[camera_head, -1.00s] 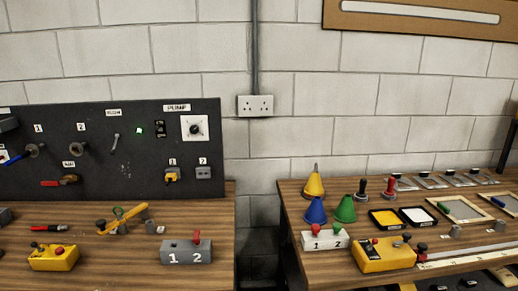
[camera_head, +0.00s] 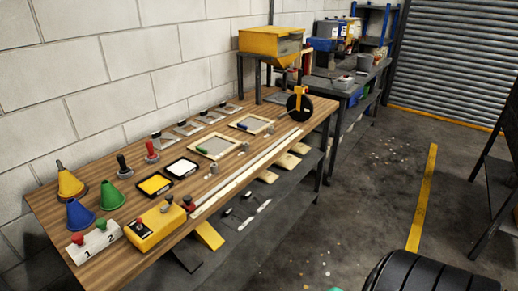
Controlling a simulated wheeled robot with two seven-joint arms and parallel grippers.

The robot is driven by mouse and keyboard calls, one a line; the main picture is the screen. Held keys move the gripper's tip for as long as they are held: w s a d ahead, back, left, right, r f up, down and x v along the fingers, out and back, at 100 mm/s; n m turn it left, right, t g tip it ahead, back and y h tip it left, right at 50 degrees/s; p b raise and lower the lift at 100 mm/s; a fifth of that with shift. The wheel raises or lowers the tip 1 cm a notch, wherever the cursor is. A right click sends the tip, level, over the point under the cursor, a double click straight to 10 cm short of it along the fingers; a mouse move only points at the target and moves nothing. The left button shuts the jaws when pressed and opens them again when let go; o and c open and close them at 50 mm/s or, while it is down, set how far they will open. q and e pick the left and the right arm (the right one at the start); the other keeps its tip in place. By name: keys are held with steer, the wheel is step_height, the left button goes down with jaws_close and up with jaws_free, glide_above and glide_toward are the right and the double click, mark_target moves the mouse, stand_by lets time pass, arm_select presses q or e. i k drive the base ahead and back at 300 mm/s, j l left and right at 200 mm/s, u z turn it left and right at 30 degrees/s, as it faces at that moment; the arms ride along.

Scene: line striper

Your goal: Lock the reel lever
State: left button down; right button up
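A black round reel (camera_head: 309,110) with a yellow upright part (camera_head: 298,98) stands at the far end of the wooden workbench (camera_head: 62,212). It is small in the view, and I cannot make out which part is its lever or how that lever is set. Neither of my grippers is in view.
On the bench are coloured cones (camera_head: 112,195), a yellow box (camera_head: 153,228) with knobs, a white block marked 1 and 2 (camera_head: 95,242), framed screens and a long rail. The floor (camera_head: 345,215) beside the bench is mostly clear.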

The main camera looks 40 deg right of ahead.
mark_target(139, 221)
steer(key=i+l+z, duration=0.15)
steer(key=l, duration=0.25)
steer(key=i+l+z, duration=0.1)
steer(key=l, duration=0.3)
steer(key=i+l+z, duration=0.15)
steer(key=l, duration=0.25)
steer(key=i+l+z, duration=0.3)
steer(key=i+l, duration=0.2)
steer(key=l, duration=0.2)
steer(key=u, duration=1.1)
